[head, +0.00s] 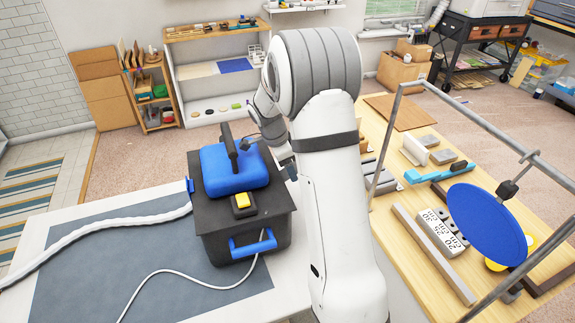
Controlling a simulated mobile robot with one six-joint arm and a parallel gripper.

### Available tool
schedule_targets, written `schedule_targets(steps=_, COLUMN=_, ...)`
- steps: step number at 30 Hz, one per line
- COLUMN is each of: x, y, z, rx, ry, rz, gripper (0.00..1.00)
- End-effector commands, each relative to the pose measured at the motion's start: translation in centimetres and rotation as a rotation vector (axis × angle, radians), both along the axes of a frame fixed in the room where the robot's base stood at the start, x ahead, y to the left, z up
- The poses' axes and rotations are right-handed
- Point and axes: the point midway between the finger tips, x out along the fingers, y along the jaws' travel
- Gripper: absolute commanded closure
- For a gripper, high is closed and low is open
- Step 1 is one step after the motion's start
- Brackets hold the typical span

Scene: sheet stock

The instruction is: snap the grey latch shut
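A black box (215,224) stands on the table at the left, with a blue block-like top (226,178) on its lid.
A yellow button (242,200) is on the lid. A white hose (95,232) and a thin white cable (180,276) lie across the grey mat (75,285).

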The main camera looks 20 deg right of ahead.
Motion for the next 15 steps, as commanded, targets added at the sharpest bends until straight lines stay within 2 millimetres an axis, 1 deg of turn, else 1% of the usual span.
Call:
schedule_targets(steps=5, x=0.1, y=0.7, z=2.1, rx=0.001, ry=-0.006, rz=0.001, gripper=0.33)
schedule_targets(steps=9, x=0.2, y=1.4, z=4.5, rx=0.0, ry=-0.006, rz=0.002, gripper=0.33)
schedule_targets(steps=12, x=0.2, y=1.8, z=5.9, rx=0.0, ry=-0.005, rz=0.0, gripper=0.33)
schedule_targets(steps=15, x=0.1, y=2.1, z=6.8, rx=0.001, ry=-0.003, rz=0.001, gripper=0.33)
